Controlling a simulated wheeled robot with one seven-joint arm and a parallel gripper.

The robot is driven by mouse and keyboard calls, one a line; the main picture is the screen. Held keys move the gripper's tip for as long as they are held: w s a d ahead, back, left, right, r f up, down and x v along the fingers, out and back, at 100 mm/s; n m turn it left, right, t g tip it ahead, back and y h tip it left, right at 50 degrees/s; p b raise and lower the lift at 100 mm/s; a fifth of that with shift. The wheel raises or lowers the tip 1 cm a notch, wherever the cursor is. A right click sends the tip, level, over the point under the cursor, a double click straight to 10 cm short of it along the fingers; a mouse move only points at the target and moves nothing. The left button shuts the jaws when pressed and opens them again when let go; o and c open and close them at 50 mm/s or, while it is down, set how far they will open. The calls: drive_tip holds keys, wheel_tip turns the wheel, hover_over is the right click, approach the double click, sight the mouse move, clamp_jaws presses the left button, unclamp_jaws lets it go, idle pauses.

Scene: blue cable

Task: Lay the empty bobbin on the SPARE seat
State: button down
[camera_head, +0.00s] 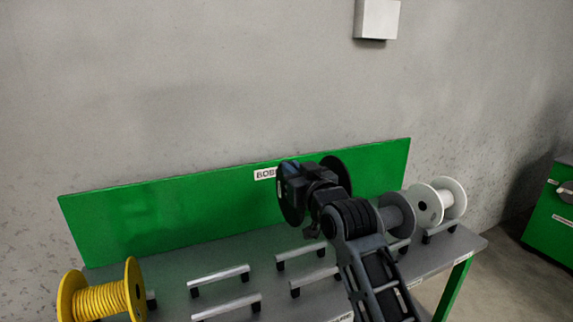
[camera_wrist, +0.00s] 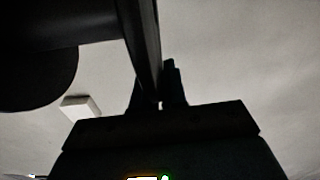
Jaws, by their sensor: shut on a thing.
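My gripper (camera_wrist: 157,98) is shut on a dark bobbin (camera_head: 291,204), held up above the rack's table. Its two round black flanges show on either side of my wrist in the head view. In the wrist view the dark bobbin (camera_wrist: 40,75) fills the upper left, and a thin dark edge of it runs down between my fingers. Its core is hidden, so I cannot tell from these views whether it is empty. Pairs of metal rails form seats: one pair at left centre (camera_head: 220,279) and one nearer the middle (camera_head: 302,255), both bare. I cannot read which seat is marked SPARE.
A yellow bobbin (camera_head: 101,299) stands at the left. A grey bobbin (camera_head: 399,215), partly behind my arm, and a white bobbin (camera_head: 430,205) sit at the right. A green backboard (camera_head: 150,215) rises behind the table. A green cabinet (camera_head: 548,211) stands far right.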

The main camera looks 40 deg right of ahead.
drive_tip(key=shift+f+b, duration=2.9)
drive_tip(key=shift+f, duration=0.5)
drive_tip(key=shift+s+d, duration=0.1)
drive_tip(key=shift+s+d, duration=0.1)
drive_tip(key=shift+d, duration=0.15)
drive_tip(key=shift+f, duration=0.1)
drive_tip(key=shift+f+b, duration=2.75)
drive_tip(key=shift+f, duration=1.35)
drive_tip(key=shift+d, duration=0.15)
